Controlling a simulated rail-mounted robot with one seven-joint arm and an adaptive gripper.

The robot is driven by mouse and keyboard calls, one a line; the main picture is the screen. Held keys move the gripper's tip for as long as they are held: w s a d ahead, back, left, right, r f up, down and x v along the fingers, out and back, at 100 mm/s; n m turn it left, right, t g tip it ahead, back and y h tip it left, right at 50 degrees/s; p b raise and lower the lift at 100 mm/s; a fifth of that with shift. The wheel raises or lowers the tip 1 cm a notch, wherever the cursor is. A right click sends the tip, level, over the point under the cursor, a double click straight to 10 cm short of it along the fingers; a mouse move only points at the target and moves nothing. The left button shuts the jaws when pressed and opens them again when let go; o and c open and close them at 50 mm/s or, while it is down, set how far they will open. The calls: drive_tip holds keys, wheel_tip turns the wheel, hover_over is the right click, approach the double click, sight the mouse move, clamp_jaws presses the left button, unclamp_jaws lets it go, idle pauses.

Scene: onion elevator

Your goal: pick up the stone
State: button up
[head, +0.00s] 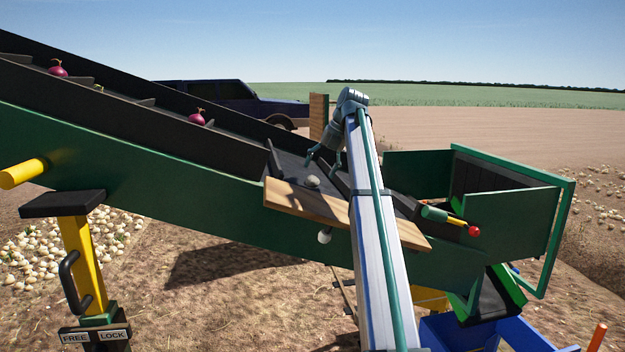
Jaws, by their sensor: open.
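A pale grey, rounded stone (312,181) lies on the lower part of the dark elevator belt (290,160), just behind the wooden board. My gripper (322,165) hangs from the arm above the belt, slightly above and to the right of the stone in the head view. Its fingers are spread apart with nothing visible between them. Whether the fingertips are level with the stone cannot be told from this angle.
Red onions (197,119) ride higher on the belt. A wooden board (300,204) edges the near side. A pale round object (324,236) shows below it. A red-tipped lever (473,231) is at right, and a blue crate (450,334) stands lower right.

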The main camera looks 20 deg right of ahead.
sight(316, 179)
drive_tip(key=p+x, duration=0.2)
drive_tip(key=x, duration=0.1)
drive_tip(key=shift+w+a+f, duration=0.15)
drive_tip(key=shift+w+f, duration=0.05)
drive_tip(key=shift+f, duration=0.35)
clamp_jaws()
drive_tip(key=shift+r, duration=0.1)
